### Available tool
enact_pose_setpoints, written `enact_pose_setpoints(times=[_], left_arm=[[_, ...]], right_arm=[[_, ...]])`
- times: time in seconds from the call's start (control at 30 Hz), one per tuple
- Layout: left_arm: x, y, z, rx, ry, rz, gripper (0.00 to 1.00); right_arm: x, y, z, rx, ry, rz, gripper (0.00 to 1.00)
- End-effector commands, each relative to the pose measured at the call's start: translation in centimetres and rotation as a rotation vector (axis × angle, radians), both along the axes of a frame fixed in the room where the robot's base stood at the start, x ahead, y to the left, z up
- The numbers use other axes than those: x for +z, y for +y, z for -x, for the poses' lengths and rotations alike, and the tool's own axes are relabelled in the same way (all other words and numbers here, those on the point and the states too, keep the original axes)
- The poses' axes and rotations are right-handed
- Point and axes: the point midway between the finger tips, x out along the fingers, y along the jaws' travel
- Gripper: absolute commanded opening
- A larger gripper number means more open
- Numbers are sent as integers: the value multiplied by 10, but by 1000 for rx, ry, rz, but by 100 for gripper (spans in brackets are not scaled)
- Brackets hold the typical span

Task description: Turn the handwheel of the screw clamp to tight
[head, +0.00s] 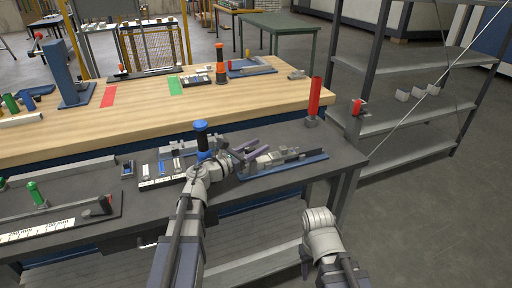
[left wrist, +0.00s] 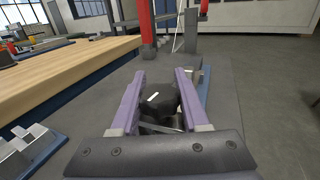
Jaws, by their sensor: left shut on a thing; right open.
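The screw clamp (head: 283,157) is a grey metal device lying along a blue-edged base on the dark front bench. Its handwheel (left wrist: 160,100) is a black knob with a white mark on top, seen in the left wrist view. My left gripper (head: 250,152) has purple fingers and is at the left end of the clamp. In the left wrist view my left gripper (left wrist: 158,98) is shut on the handwheel, one finger on each side. The fingers mostly hide the handwheel in the head view. My right arm is at the lower right, off the bench; its fingers do not show.
A red post (head: 314,98) stands at the bench's right end. A green-handled fixture (head: 37,195) lies at the left. A wooden bench (head: 150,110) is behind; grey shelves (head: 410,125) are at the right.

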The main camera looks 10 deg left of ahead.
Motion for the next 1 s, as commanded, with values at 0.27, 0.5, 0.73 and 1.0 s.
enact_pose_setpoints(times=[0.27, 0.5, 0.73, 1.0], left_arm=[[0, 0, -1, -4, 0, 1, 0], [0, 0, -1, -4, -1, 1, 56], [0, 0, -1, -4, 0, 0, 75], [0, 4, 6, -2, 0, 0, 75]], right_arm=[[0, 0, 0, 0, 0, 0, 50], [0, 0, 0, 0, 0, 0, 50], [0, 0, 0, 0, 0, 0, 50], [0, 0, 0, 0, 0, 0, 50]])
